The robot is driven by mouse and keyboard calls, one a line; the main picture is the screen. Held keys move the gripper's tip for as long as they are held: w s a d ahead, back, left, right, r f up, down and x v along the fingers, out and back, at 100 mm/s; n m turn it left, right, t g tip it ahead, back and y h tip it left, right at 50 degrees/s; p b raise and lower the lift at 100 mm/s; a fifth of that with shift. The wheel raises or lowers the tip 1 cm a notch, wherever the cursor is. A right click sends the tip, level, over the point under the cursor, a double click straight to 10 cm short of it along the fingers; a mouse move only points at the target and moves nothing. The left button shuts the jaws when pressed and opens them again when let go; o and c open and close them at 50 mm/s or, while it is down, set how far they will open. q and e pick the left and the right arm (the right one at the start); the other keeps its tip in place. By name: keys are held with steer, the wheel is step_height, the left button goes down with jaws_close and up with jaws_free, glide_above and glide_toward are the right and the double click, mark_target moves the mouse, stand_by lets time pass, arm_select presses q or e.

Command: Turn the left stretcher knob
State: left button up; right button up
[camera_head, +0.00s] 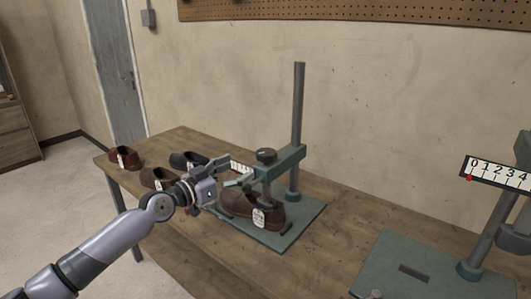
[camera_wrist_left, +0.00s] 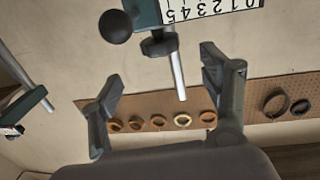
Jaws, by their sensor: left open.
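The left stretcher (camera_head: 290,153) is a green-grey stand with a tall post on a flat base. A dark round knob (camera_head: 267,155) sits on top of its arm. In the left wrist view, which is upside down, a dark knob (camera_wrist_left: 160,46) shows under the stretcher's block, and a black ball (camera_wrist_left: 115,26) sticks out to the left. My left gripper (camera_head: 236,172) is open and empty, left of the stretcher's arm and apart from the top knob. Its spread fingers (camera_wrist_left: 163,75) also show in the wrist view. My right gripper is out of view.
A brown shoe (camera_head: 240,206) with a white tag sits on the left stretcher's base. Several other shoes (camera_head: 125,158) stand on the wooden table (camera_head: 325,262) to the left. A second stretcher (camera_head: 490,235) with a number scale (camera_head: 497,173) stands at right. A pegboard (camera_head: 350,10) hangs behind.

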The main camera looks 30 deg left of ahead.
mark_target(259, 158)
arm_select(q)
steer(key=w, duration=0.3)
steer(key=w+d+p, duration=0.1)
steer(key=w, duration=0.2)
steer(key=w+p, duration=0.1)
steer(key=w, duration=0.2)
steer(key=shift+w+d+r, duration=0.1)
steer(key=shift+w+d, duration=0.1)
steer(key=shift+d, duration=0.2)
steer(key=shift+w+d, duration=0.25)
steer(key=shift+w, duration=0.75)
steer(key=shift+c, duration=0.6)
